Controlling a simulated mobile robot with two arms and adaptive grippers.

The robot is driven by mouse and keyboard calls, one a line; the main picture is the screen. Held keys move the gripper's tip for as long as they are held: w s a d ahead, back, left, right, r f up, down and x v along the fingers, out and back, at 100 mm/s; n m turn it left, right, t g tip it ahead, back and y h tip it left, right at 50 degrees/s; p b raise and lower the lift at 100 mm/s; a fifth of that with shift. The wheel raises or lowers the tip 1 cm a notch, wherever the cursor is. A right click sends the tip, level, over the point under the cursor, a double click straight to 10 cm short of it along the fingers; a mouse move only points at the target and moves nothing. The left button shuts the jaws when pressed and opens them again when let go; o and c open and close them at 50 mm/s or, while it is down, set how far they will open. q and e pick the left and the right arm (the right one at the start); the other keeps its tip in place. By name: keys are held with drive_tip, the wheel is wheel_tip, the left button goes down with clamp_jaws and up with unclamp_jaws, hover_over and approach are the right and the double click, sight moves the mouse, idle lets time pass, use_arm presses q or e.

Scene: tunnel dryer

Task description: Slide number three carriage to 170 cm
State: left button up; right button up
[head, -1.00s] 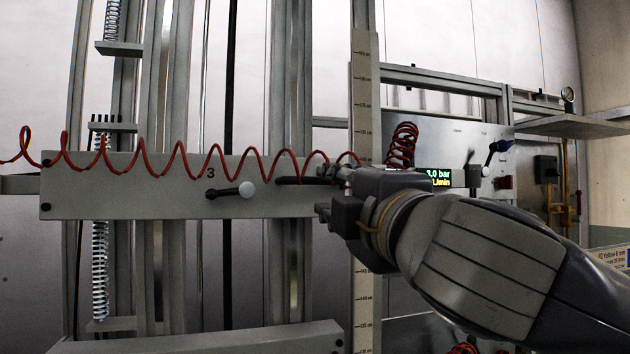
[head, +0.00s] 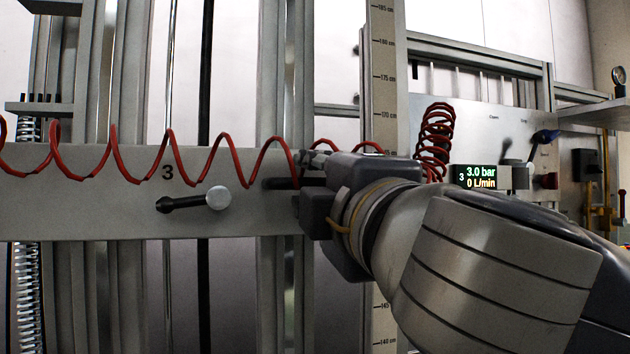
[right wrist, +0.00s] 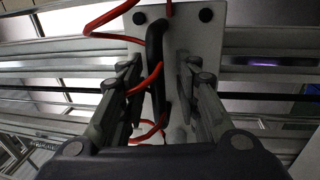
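The number three carriage (head: 110,210) is a wide grey plate marked 3, lying level across the vertical rails. A vertical scale (head: 384,60) in cm stands at its right end. The 170 mark shows a little above the plate's top edge; the marks beside the plate are hidden by my gripper. A black bar handle (head: 283,183) sits at the plate's right end. My right gripper (head: 312,180) is at this handle. In the right wrist view my right gripper (right wrist: 160,85) is open, its fingers on either side of the black handle (right wrist: 155,60), with gaps visible. My left gripper is out of view.
A black lever with a pale knob (head: 218,198) sits on the plate. A red coiled hose (head: 170,160) runs across its front. A display (head: 477,177) reads 3.0 bar, 0 L/min. A panel with valves (head: 545,136) and a shelf (head: 600,112) stand right.

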drive_tip(key=shift+s, duration=0.25)
drive_tip(key=shift+r, duration=0.1)
clamp_jaws()
wheel_tip(320, 180, up, 10)
drive_tip(key=p, duration=0.4)
drive_tip(key=shift+w+r+p, duration=0.1)
drive_tip(key=shift+r+p, duration=0.15)
drive_tip(key=shift+p, duration=0.15)
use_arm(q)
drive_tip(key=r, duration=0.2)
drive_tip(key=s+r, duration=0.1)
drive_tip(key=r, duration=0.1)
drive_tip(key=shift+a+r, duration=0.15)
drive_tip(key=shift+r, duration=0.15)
use_arm(e)
unclamp_jaws()
drive_tip(key=shift+f, duration=0.1)
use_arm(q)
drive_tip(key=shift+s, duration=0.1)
use_arm(e)
drive_tip(key=shift+d+f, duration=0.1)
